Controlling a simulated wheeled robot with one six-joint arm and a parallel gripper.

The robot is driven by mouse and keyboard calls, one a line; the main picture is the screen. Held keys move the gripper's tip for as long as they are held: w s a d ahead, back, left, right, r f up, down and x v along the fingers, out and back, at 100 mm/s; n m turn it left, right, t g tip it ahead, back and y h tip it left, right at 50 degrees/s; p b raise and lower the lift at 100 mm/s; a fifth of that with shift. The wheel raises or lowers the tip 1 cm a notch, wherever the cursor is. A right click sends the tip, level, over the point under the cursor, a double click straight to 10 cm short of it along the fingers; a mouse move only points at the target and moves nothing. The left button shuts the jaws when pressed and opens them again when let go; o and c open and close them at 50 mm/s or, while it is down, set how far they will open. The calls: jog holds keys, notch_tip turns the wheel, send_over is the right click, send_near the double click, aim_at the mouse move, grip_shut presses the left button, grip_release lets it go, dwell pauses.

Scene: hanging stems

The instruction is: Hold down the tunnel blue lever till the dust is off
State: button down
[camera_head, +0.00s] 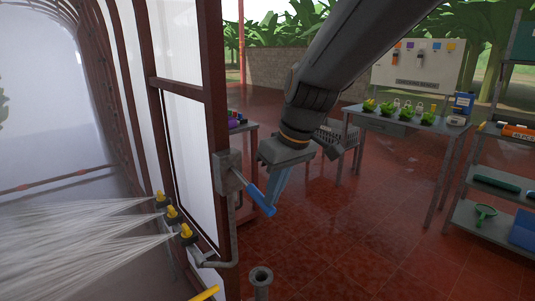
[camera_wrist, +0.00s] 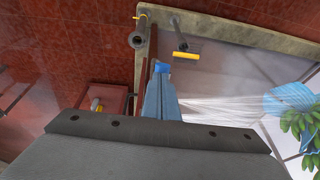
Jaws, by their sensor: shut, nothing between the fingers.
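The blue lever (camera_head: 262,201) sticks out from a grey box (camera_head: 228,172) on the tunnel's brown frame and slopes downward. My gripper (camera_head: 275,196) is shut with nothing between its fingers, its tips at the lever's blue handle. In the wrist view, the fingers (camera_wrist: 160,100) point at the blue handle end (camera_wrist: 162,68), most of which they hide. Yellow nozzles (camera_head: 172,213) spray white jets into the tunnel. In the wrist view, the spray (camera_wrist: 245,103) runs toward a green banana bunch (camera_wrist: 300,125) with a blue cover (camera_wrist: 288,98). Whether dust is on it I cannot tell.
The tunnel's brown post (camera_head: 215,100) stands just left of the lever. A grey pipe (camera_head: 262,276) and a yellow handle (camera_head: 205,293) are low in front. A table (camera_head: 395,126) with green produce and a shelf (camera_head: 485,215) stand right. The red tiled floor between is clear.

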jog(key=shift+s+f, duration=0.2)
jog(key=shift+d+r+p, duration=0.15)
jog(key=shift+r+p, duration=0.2)
jog(key=shift+p, duration=0.05)
jog(key=s+d+r, duration=0.2)
jog(key=r, duration=0.3)
jog(key=s+d+r, duration=0.2)
jog(key=d+r, duration=0.1)
jog(key=r, duration=0.3)
jog(key=shift+s+d, duration=0.35)
jog(key=shift+s, duration=0.05)
jog(key=s+d+f+m+h, duration=0.1)
jog(key=s+d+f+m, duration=0.1)
jog(key=f, duration=0.6)
jog(key=s+d+f+m+g+h, duration=0.1)
jog(key=s+d+f+m, duration=0.2)
jog(key=d+f, duration=0.2)
jog(key=s+d+f+m, duration=0.2)
jog(key=d+f, duration=0.2)
jog(key=f, duration=0.7)
jog(key=shift+s+d+f+m+h, duration=0.15)
jog(key=shift+s+f+m+h, duration=0.1)
jog(key=shift+f+m+h, duration=0.15)
